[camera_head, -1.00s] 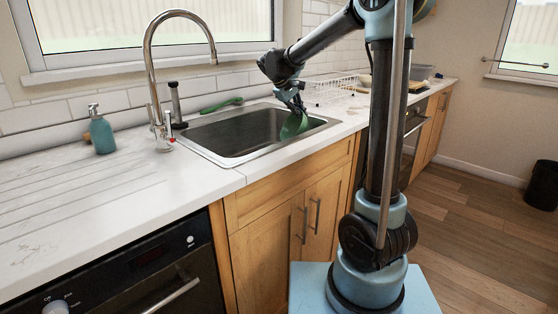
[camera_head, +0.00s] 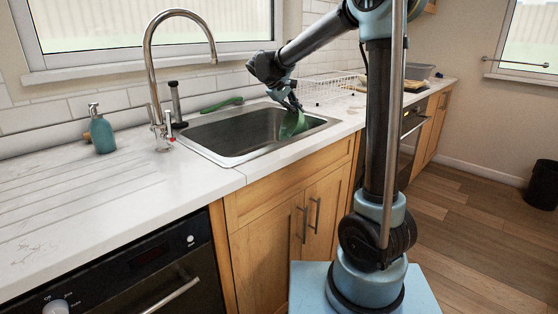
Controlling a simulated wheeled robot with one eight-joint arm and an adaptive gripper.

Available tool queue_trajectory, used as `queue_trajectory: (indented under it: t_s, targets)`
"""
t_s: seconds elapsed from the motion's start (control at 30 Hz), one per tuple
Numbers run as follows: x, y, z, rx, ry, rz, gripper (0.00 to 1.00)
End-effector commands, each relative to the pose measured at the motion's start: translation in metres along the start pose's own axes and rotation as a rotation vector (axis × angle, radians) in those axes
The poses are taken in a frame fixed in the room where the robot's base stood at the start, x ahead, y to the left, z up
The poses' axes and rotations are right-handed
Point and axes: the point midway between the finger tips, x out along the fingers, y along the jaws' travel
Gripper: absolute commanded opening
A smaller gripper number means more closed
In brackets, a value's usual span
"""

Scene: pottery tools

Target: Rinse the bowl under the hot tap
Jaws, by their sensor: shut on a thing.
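A green bowl (camera_head: 291,126) is held tilted on its side over the right end of the sink (camera_head: 232,133). My gripper (camera_head: 293,107) is shut on the bowl's upper edge, and its fingers are small and dark in this view. The chrome tap (camera_head: 150,62) stands behind the left side of the sink, its curved spout ending above the basin. The bowl is well to the right of the spout. I see no water stream below the spout. A lever (camera_head: 170,139) shows at the tap's base, but its marking is too small to read.
A teal soap bottle (camera_head: 101,132) stands left of the tap. A dark upright cylinder (camera_head: 176,104) and a green utensil (camera_head: 221,104) are behind the sink. A white wire rack (camera_head: 330,88) stands to the right.

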Motion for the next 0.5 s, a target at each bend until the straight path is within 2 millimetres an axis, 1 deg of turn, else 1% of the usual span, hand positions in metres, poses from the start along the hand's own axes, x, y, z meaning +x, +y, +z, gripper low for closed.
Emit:
queue_trajectory:
  t_s: [0.3,0.5]
  targets:
    - [-0.005,-0.002,-0.001,-0.007,-0.013,0.038,0.00]
    - [-0.013,-0.006,-0.004,-0.019,-0.030,0.094,0.00]
